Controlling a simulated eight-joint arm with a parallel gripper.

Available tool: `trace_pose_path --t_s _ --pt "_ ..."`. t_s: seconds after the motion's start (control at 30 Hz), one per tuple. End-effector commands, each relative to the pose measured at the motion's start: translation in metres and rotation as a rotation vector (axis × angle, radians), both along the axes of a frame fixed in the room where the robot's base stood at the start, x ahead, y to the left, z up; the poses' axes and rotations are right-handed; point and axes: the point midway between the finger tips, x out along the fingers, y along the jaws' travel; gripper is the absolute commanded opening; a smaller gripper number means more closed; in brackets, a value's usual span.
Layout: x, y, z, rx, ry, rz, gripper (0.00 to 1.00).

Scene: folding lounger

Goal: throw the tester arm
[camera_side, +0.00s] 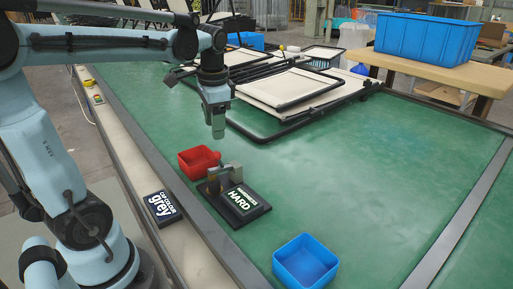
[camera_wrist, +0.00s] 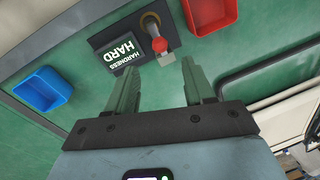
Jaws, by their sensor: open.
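The hardness tester (camera_side: 247,213) is a dark plate on the green bench, with a lit screen reading "HARDNESS HARD" and a grey upright bracket at its back. In the wrist view the tester (camera_wrist: 101,36) shows its screen and, beside it, the tester arm with a red knob (camera_wrist: 159,45). My gripper (camera_side: 217,130) hangs above and behind the tester, apart from it, pointing down. In the wrist view my gripper (camera_wrist: 160,85) has its fingers spread with nothing between them, and the red knob lies beyond the fingertips.
A red bin (camera_side: 199,162) stands close behind the tester and a blue bin (camera_side: 305,268) in front right; both look empty. A sign reading "CAP COLOUR grey" (camera_side: 162,207) lies on the bench's left ledge. The folded lounger (camera_side: 290,88) lies behind. The bench's right side is clear.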

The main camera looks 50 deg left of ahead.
Motion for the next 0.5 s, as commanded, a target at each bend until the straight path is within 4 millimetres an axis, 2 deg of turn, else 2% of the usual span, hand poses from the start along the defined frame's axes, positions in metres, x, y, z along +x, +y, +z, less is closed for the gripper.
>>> trace_pose_path --t_s 0.5 --pt "0.003 0.011 -0.074 0.0 -0.002 0.002 0.53"
